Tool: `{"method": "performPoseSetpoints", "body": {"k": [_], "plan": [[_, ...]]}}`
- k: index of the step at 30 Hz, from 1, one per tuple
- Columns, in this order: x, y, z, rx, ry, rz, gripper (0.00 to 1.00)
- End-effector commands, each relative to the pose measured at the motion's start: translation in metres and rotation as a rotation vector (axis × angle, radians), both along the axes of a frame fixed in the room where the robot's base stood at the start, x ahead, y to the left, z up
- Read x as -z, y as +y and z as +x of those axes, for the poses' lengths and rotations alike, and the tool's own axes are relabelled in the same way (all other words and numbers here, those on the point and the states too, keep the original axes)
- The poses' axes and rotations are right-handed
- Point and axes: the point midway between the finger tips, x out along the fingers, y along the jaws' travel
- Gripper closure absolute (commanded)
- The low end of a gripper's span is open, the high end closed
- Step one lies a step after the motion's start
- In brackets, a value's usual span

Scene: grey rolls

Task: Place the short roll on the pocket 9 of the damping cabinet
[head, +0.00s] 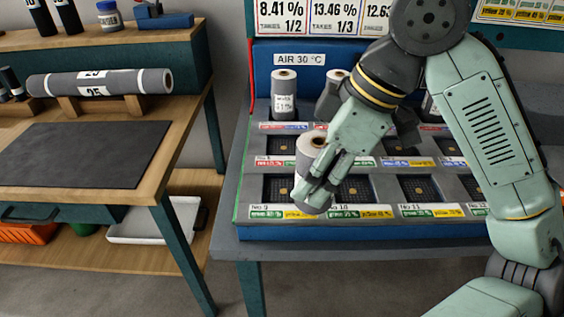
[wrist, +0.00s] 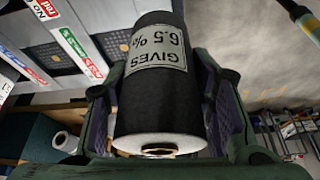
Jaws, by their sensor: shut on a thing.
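My gripper (head: 318,182) is shut on the short roll (head: 308,155), a grey cylinder with a pale end and a brown core hole. The roll is held slightly tilted above the front row of the damping cabinet (head: 228,233), between pocket 9 and pocket 10. In the wrist view the roll (wrist: 158,105) sits between both fingers, with a label reading "GIVES 6.5 %". Pocket 9 (head: 273,188) is the front-left dark square, partly covered by the roll and gripper. Its label "No 9" (head: 262,211) is in front of it. Whether the roll touches the cabinet cannot be told.
A labelled roll (head: 284,95) stands upright at the cabinet's back left, with another (head: 328,100) beside it. Pocket 10 (head: 354,190) and pocket 11 (head: 418,188) look empty of rolls. A wooden bench (head: 165,165) on the left bears a long roll (head: 125,82) and a dark mat (head: 75,155).

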Motion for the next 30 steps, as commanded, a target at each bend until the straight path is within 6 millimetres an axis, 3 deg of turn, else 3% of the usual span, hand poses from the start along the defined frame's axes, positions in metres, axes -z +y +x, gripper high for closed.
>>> {"method": "performPoseSetpoints", "body": {"k": [6,10,16,23,30], "plan": [[0.003,0.032,0.044,0.0,0.001,-0.002,0.85],[0.005,0.043,0.06,0.001,0.001,-0.001,0.85],[0.014,0.046,0.065,0.002,0.0,-0.001,0.85],[0.042,0.046,0.065,0.003,0.0,-0.001,0.85],[0.043,0.046,0.065,0.002,0.0,0.001,0.85]]}}
